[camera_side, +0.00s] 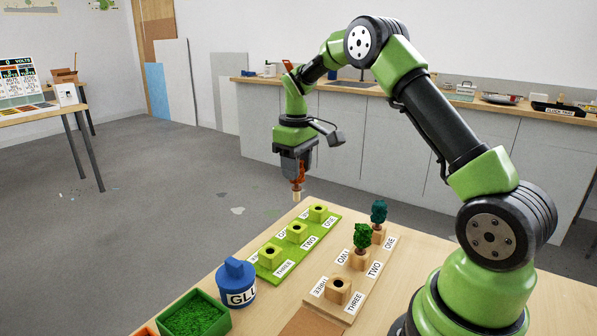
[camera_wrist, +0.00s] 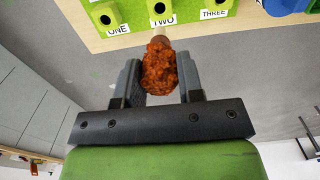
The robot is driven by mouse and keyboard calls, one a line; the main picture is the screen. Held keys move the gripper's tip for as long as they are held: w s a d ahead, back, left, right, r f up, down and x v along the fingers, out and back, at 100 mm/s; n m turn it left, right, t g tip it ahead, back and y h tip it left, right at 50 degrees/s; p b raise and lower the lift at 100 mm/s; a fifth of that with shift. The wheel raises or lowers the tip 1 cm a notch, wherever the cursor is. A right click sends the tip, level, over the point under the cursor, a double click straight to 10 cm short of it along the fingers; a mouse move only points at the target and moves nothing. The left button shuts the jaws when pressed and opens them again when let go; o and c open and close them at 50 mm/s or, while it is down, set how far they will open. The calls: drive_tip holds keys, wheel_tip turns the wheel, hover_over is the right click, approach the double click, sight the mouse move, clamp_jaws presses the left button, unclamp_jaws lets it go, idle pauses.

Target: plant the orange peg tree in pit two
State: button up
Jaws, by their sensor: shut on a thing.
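My gripper (camera_side: 298,179) is shut on the orange peg tree (camera_wrist: 160,68) and holds it in the air beyond the far edge of the table. The tree's pale peg (camera_side: 297,194) points down, roughly upright. The green pit board (camera_side: 284,268) has three raised pits labelled ONE, TWO and THREE. Pit two (camera_side: 296,232) is the middle one, and its hole shows empty. In the wrist view, pit two (camera_wrist: 160,10) appears just past the peg tip, which is apart from it.
A wooden rack (camera_side: 337,309) right of the board carries a teal tree (camera_side: 379,212) at ONE and a green tree (camera_side: 362,236) at TWO; its THREE block (camera_side: 338,288) is empty. A blue glue pot (camera_side: 236,283) and green tray (camera_side: 219,321) stand at the front left.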

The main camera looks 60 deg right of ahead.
sight(297, 188)
drive_tip(key=shift+f, duration=0.1)
drive_tip(key=shift+f, duration=2.8)
drive_tip(key=shift+f, duration=2.05)
drive_tip(key=o, duration=1.1)
wheel_tip(297, 188, up, 10)
drive_tip(key=shift+f, duration=0.2)
drive_tip(key=shift+r, duration=0.2)
